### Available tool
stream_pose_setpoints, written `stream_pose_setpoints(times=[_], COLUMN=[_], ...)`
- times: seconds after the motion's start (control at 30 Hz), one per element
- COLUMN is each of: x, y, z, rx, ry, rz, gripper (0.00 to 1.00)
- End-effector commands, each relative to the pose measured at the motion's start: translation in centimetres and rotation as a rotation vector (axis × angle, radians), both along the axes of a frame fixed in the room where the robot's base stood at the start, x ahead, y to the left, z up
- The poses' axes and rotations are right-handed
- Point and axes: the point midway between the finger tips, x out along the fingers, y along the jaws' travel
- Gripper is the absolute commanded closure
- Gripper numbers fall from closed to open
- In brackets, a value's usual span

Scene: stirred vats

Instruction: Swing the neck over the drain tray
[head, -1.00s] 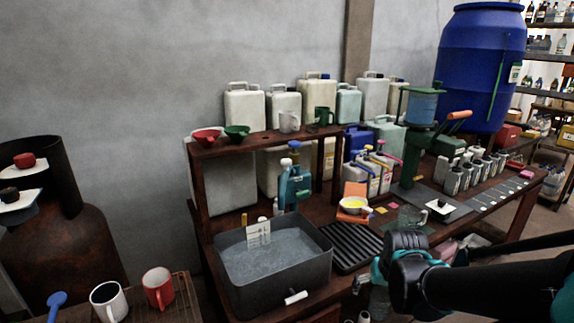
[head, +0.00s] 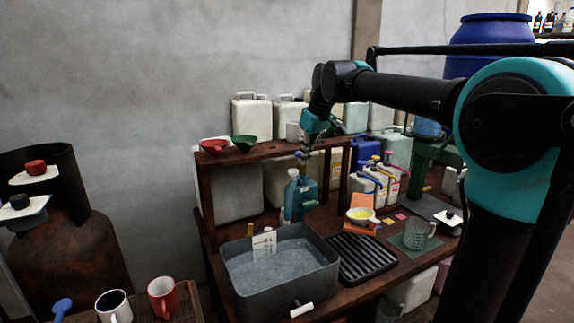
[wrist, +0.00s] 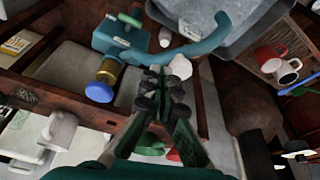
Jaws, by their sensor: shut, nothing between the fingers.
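A teal container (head: 301,196) stands on the bench behind the grey vat. In the wrist view its body (wrist: 122,42) shows a curved teal neck (wrist: 195,47) reaching toward the vat's edge. The black ribbed drain tray (head: 368,262) lies right of the vat; I cannot make it out in the wrist view. My gripper (head: 303,158) is above the container. In the wrist view my gripper (wrist: 160,82) is shut and empty, with its fingertips close below the neck and a white rounded part (wrist: 180,67). I cannot tell whether they touch.
The grey vat (head: 322,277) holds greyish liquid. A shelf (head: 260,150) with red and green funnels is beside my gripper. A yellow-filled bowl (head: 360,216) and glass jug (head: 417,233) stand near the drain tray. Mugs (head: 163,297) are at lower left.

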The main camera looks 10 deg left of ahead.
Motion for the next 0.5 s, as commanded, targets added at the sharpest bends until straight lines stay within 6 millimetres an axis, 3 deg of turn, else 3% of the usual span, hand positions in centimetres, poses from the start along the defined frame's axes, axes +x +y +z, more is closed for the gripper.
stream_pose_setpoints(times=[0.03, 0.2, 0.5], x=[0.3, 0.3, 0.2], y=[1.5, 4.7, 6.1], z=[1.6, 5.2, 6.8], rx=[0.001, 0.002, 0.004], ry=[0.000, 0.000, -0.001], rz=[0.041, 0.143, 0.190], gripper=[1.00, 1.00, 1.00])
